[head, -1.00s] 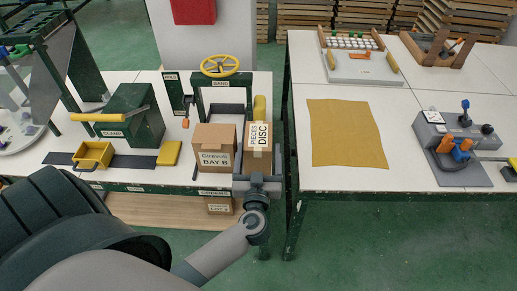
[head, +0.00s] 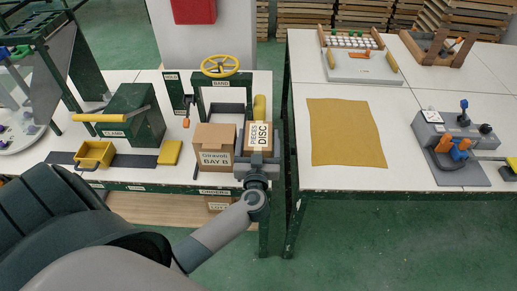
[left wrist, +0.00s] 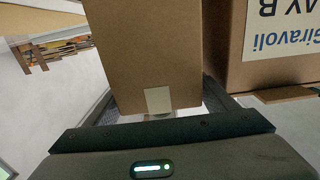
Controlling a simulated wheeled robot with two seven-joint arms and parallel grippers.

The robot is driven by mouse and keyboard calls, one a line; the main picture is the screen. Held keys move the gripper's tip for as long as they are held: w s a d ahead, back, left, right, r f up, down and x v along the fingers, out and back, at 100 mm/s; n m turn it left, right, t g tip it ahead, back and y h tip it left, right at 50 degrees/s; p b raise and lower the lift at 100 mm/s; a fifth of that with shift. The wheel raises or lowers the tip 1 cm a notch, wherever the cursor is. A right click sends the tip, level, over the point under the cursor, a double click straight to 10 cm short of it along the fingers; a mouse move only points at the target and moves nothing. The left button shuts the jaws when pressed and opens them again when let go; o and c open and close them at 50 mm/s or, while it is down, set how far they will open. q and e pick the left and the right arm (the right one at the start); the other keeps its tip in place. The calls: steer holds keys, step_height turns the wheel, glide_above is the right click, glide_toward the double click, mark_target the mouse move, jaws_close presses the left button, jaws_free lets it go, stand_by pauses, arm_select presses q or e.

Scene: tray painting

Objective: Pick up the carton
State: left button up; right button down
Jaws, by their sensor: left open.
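A small brown carton with a white label reading PIECES DISC (head: 259,136) stands at the right end of the left bench. In the left wrist view the same carton (left wrist: 150,50) stands between the two finger pads, with a pale tape strip low on its near face. My left gripper (head: 258,160) is open, at the near side of this carton with a finger on either side. In the wrist view a gap shows at the right finger; contact on the left is unclear. My right gripper is not in view.
A larger carton marked BAY B (head: 213,158) stands close on the left; it also shows in the wrist view (left wrist: 270,70). A press frame with a yellow wheel (head: 220,66) stands behind. A yellow bin (head: 95,154) is farther left. The right table holds an ochre cloth (head: 346,132).

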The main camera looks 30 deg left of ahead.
arm_select(q)
steer(key=shift+w+a, duration=0.3)
steer(key=shift+w, duration=0.15)
steer(key=c, duration=1.8)
steer(key=shift+r, duration=0.1)
steer(key=shift+r, duration=0.75)
step_height(320, 180, up, 2)
steer(key=shift+r+p, duration=0.25)
steer(key=shift+p, duration=0.05)
steer(key=s+d+r, duration=0.1)
steer(key=d+r, duration=0.6)
steer(key=d, duration=0.4)
steer(key=shift+d+b, duration=0.35)
